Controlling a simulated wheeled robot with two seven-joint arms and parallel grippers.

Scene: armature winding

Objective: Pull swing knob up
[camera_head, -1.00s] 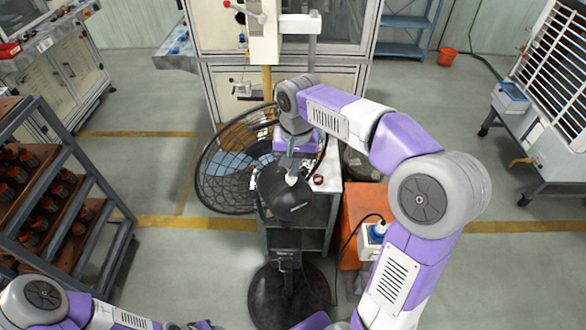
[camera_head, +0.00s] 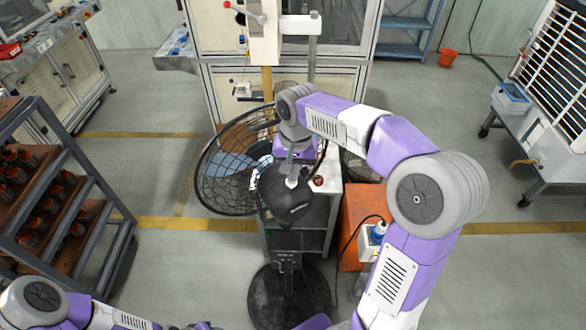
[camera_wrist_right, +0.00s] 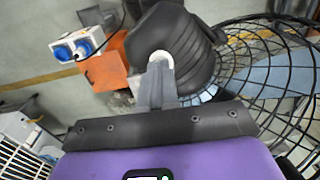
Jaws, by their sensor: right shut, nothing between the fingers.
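A black standing fan is in the middle of the head view, with its motor housing (camera_head: 287,203) facing me and its wire cage (camera_head: 222,185) beyond it. My right gripper (camera_head: 292,180) points down at the top of the housing, its fingers shut. In the right wrist view the shut fingers (camera_wrist_right: 157,88) reach a pale round piece (camera_wrist_right: 160,57) on the black housing (camera_wrist_right: 183,45). This may be the swing knob, but the fingertips cover part of it and I cannot tell whether they touch. My left arm runs along the bottom left edge, its jaws out of sight.
The fan's round base (camera_head: 288,300) stands on the floor. A small table (camera_head: 328,196) is behind the fan, and an orange box (camera_head: 360,215) with a socket unit (camera_head: 371,242) stands to the right. A shelf rack (camera_head: 85,165) is on the left.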

